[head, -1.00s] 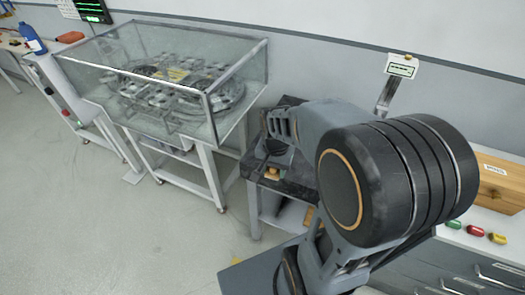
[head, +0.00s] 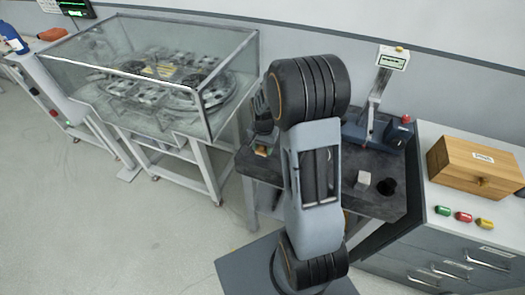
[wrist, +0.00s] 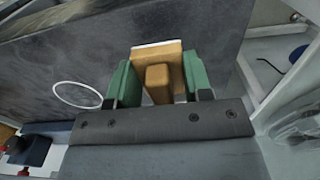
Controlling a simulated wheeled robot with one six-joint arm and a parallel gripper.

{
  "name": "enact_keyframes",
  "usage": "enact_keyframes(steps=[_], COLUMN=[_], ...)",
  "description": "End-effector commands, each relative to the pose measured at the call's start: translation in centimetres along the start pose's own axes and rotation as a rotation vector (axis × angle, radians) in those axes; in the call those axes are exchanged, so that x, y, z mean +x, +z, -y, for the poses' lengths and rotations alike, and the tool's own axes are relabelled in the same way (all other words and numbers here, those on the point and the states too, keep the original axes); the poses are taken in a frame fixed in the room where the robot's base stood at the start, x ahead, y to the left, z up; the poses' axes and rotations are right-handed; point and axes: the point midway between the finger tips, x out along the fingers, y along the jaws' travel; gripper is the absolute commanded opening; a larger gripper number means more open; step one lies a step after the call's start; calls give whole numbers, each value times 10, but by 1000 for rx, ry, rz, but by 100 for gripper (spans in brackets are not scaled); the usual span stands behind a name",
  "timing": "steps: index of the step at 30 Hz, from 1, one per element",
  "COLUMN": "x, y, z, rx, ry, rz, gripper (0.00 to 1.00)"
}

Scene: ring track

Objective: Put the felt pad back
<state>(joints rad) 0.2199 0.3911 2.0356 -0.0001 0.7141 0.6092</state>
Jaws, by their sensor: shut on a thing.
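The felt pad (wrist: 170,52) looks like a tan block with a raised grip and a thin white layer along its far edge. My gripper (wrist: 158,78) is shut on it, with one green finger on each side of the raised grip. Below is the dark bench top (wrist: 190,30), with a thin white ring outline (wrist: 85,95) to the left of the pad. I cannot tell whether the pad touches the bench. In the head view the pad (head: 261,151) shows small at the bench's left end, and my arm hides much of the bench's middle.
A glass case (head: 150,75) on a stand is left of the bench. A wooden box (head: 475,166) is on the right cabinet. Floor at left is clear.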

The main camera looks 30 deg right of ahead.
Motion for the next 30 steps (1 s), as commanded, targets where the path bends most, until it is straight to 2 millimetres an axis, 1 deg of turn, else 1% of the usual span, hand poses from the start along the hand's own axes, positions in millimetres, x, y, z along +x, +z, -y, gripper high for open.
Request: enact_keyframes(steps=[5,7,10,14,24,29,30], x=[7,14,28,39,42,47,46], y=[-5,-9,-8,-8,-8,-8,-8], z=[3,5,5,5,5,5,5], rx=[0,0,0,0,-1,-1,-1], ry=[1,2,2,1,0,0,0], rz=[1,3,3,1,0,0,0], gripper=[24,24,24,24,24,24,50])
